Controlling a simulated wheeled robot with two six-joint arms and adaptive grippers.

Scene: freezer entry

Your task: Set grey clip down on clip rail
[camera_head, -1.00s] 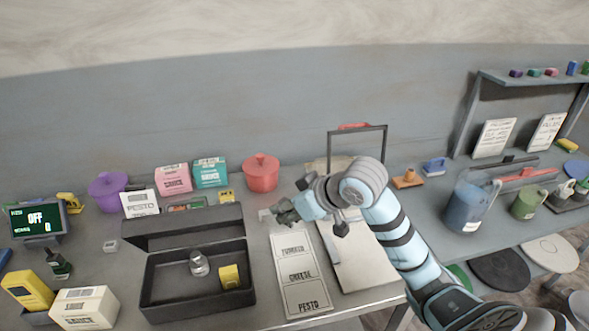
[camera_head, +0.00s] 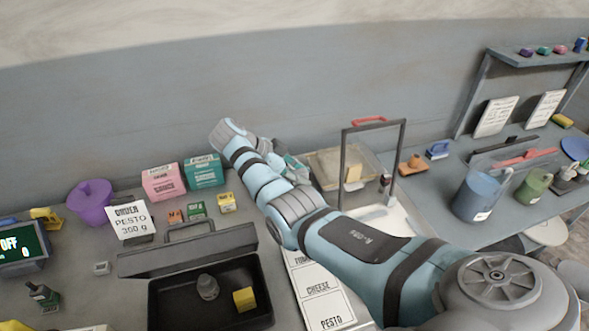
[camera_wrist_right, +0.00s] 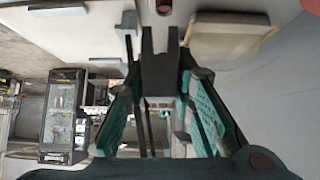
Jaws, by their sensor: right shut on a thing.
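My right gripper (camera_head: 297,167) is at the back of the counter, partly hidden behind my arm, just left of a clear tub. In the right wrist view its teal-padded fingers are shut on a dark grey, two-pronged piece, which I take as the grey clip (camera_wrist_right: 160,72). The clip is held off the counter and cannot be made out in the head view. A thin dark upright frame (camera_head: 402,160) with a red piece (camera_head: 368,121) on its top bar stands right of the gripper. I cannot tell for sure which part is the clip rail. My left gripper is out of view.
The clear tub (camera_head: 330,160) stands behind the frame. A black open case (camera_head: 155,300) and a white label board (camera_head: 318,290) lie in front. Pink (camera_head: 163,182) and teal (camera_head: 204,171) boxes stand left of my arm. My arm crosses over the middle of the counter.

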